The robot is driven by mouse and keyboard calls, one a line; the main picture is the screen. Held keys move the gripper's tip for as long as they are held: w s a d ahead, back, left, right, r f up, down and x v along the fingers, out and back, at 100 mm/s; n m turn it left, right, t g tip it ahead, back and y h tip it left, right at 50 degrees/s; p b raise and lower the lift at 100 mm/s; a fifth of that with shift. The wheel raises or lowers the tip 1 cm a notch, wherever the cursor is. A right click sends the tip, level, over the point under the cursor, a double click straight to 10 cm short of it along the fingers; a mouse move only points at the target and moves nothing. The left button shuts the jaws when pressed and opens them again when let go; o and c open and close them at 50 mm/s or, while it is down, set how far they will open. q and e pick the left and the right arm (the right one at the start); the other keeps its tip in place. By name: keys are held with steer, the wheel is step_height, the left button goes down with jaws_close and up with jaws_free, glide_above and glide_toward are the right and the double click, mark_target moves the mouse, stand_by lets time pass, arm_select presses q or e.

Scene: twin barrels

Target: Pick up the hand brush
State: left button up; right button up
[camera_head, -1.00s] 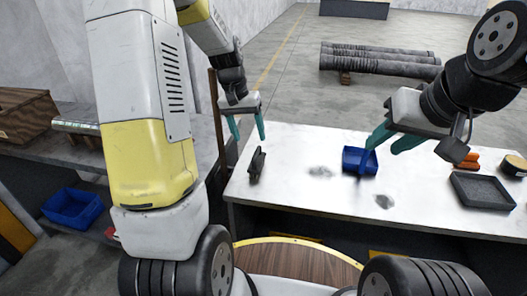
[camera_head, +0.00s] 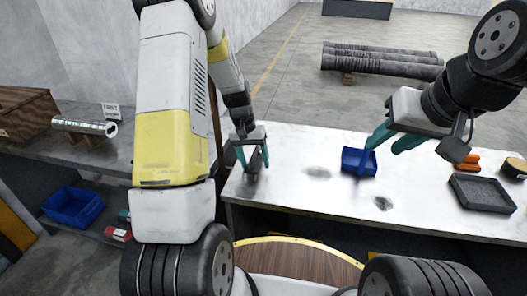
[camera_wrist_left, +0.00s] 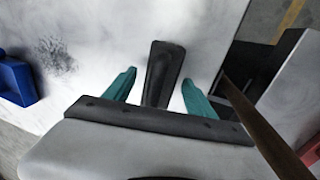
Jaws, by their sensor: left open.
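The hand brush (camera_wrist_left: 163,75) is dark and narrow and lies between the two teal fingers of my left gripper (camera_wrist_left: 160,80) in the left wrist view, with a gap on both sides. In the head view my left gripper (camera_head: 254,162) is open over the brush (camera_head: 254,165) near the left end of the white table, and the fingers partly hide it. My right gripper (camera_head: 391,140) hangs over the table beside a blue dustpan-like container (camera_head: 358,161), with its teal fingers apart.
The white table (camera_head: 300,195) is bare apart from dark smudges between brush and blue container. A dark tray (camera_head: 482,193) and orange items stand at its right. A brown pole stands close beside my left gripper. A shelf with a blue bin (camera_head: 72,206) is at left.

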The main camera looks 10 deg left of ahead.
arm_select(q)
steer(key=shift+c, duration=0.3)
jaws_close()
steer(key=shift+r, duration=0.1)
steer(key=shift+r, duration=0.4)
steer(key=r, duration=0.3)
steer(key=shift+s+a, duration=0.2)
steer(key=s+a+r, duration=0.1)
steer(key=s+a, duration=0.7)
steer(key=s, duration=0.5)
steer(key=shift+s, duration=0.1)
